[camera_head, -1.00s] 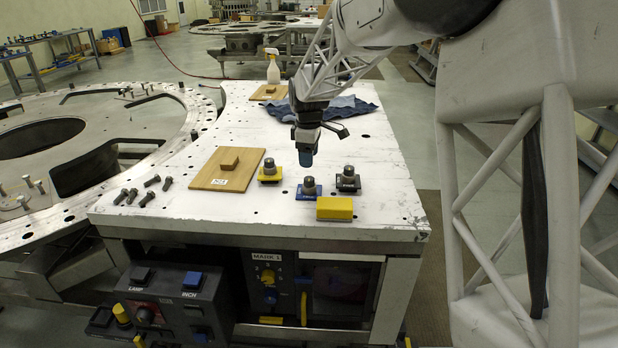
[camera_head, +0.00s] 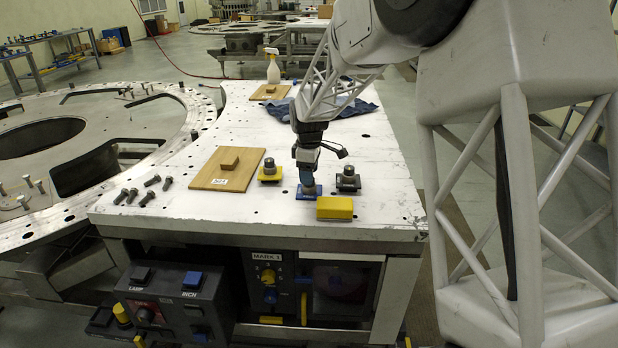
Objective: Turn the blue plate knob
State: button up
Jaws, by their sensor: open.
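The blue plate knob (camera_head: 302,193) stands on the white table, and its blue base shows below my gripper. My gripper (camera_head: 307,180) points down right over this knob, with its fingertips at the knob's height. The jaws are open, and the knob's grey top is mostly hidden by them. I cannot tell whether the fingers touch it.
A yellow-plate knob (camera_head: 269,171) stands to the left and a black-plate knob (camera_head: 348,180) to the right. A yellow block (camera_head: 335,208) lies close in front. A wooden board (camera_head: 227,169), several bolts (camera_head: 143,191), a blue cloth (camera_head: 345,108) and a spray bottle (camera_head: 273,68) are also there.

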jog(key=shift+f, duration=0.95)
jog(key=c, duration=0.9)
jog(key=shift+c, duration=0.2)
